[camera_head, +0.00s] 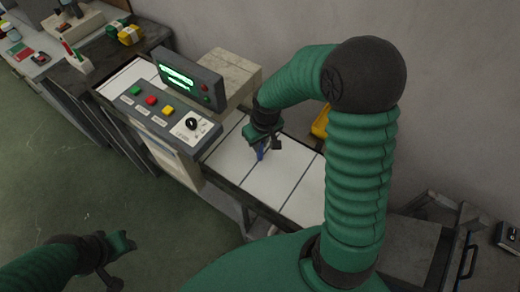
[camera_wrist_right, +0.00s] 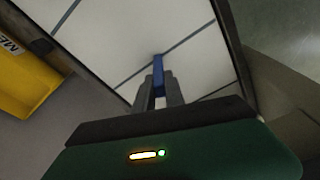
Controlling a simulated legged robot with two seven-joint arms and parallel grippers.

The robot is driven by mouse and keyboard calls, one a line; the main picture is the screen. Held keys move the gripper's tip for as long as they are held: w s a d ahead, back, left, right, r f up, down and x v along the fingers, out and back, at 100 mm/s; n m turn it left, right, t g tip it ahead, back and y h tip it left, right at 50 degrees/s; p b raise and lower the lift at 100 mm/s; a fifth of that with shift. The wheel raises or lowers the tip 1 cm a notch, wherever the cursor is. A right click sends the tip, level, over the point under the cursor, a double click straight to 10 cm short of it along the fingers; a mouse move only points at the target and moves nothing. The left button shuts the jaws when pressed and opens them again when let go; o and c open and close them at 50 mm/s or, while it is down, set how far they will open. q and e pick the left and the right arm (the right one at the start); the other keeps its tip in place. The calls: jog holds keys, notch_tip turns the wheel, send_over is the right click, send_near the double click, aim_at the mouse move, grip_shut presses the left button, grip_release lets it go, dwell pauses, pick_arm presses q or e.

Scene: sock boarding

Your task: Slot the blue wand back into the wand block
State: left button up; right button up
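The blue wand (camera_head: 261,154) points down from my right gripper (camera_head: 264,143), over the white slatted table. In the right wrist view the blue wand (camera_wrist_right: 158,64) sits between the two grey fingers (camera_wrist_right: 159,93), which are closed on it. I cannot tell whether its tip touches the white surface. A small pale block (camera_head: 77,64) with a red and a green piece upright in it stands on the dark bench at the far left; it may be the wand block. My left gripper (camera_head: 115,262) is empty, its fingers apart, over the floor at the lower left.
A control panel (camera_head: 165,114) with coloured buttons, a dial and a lit display (camera_head: 178,77) stands left of my right gripper. A beige box (camera_head: 232,72) is behind it. A yellow bin (camera_head: 321,122) is by the wall. Green and yellow bundles (camera_head: 124,34) lie at the far left.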

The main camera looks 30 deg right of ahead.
grip_shut()
jog(key=shift+d, duration=0.15)
jog(key=shift+d, duration=0.1)
